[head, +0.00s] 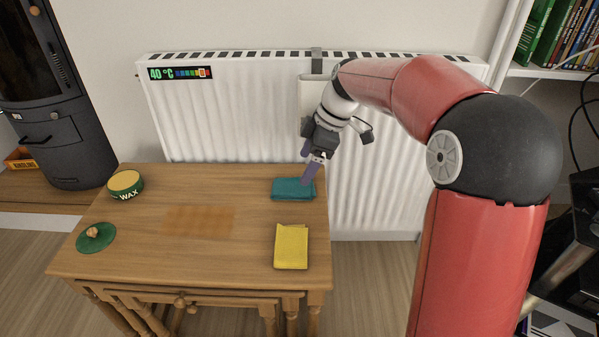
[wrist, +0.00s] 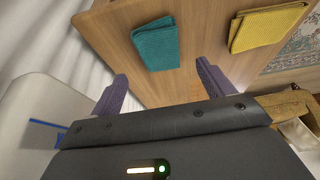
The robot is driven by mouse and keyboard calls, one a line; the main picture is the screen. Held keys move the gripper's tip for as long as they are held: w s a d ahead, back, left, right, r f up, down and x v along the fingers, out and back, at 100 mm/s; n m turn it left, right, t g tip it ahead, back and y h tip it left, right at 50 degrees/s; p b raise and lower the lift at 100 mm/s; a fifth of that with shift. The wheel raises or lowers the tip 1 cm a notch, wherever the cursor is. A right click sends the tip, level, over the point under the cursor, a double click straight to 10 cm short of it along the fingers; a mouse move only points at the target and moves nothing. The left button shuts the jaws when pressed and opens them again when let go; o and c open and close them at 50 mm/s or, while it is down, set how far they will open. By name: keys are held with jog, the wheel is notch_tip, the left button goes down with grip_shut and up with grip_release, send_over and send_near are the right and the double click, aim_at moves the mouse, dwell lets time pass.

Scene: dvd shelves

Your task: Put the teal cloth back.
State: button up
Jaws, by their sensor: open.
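The teal cloth (head: 291,190) lies folded flat on the wooden table (head: 160,260), near its back right corner. In the wrist view the teal cloth (wrist: 157,44) lies beyond my fingertips, between their lines. My gripper (head: 311,170) is at the back right of the table, close to the cloth's right end in the head view. In the wrist view my gripper (wrist: 162,82) shows two purple fingers spread apart with nothing between them. Whether a finger touches the cloth cannot be told.
A yellow cloth (head: 291,247) lies at the table's front right. A wax tin (head: 126,185) and its green lid (head: 96,237) are on the left. A white radiator (head: 230,115) stands behind; a black stove (head: 55,110) is at left.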

jog(key=v, duration=0.5)
jog(key=shift+d+r+p, duration=0.1)
jog(key=shift+r+p, duration=0.1)
jog(key=shift+p, duration=0.15)
jog(key=s+d+f+m+t+h, duration=0.1)
jog(key=s+d+m, duration=0.2)
jog(key=s+m, duration=0.3)
jog(key=s+d+m+t+h, duration=0.2)
jog(key=s+m, duration=0.3)
jog(key=s, duration=0.7)
jog(key=s+d+f+m+t+h, duration=0.1)
jog(key=s+d+m+t, duration=0.1)
jog(key=s+d+m, duration=0.3)
jog(key=shift+s+f+m+h, duration=0.35)
jog(key=shift+s+m, duration=0.45)
jog(key=shift+s, duration=1.1)
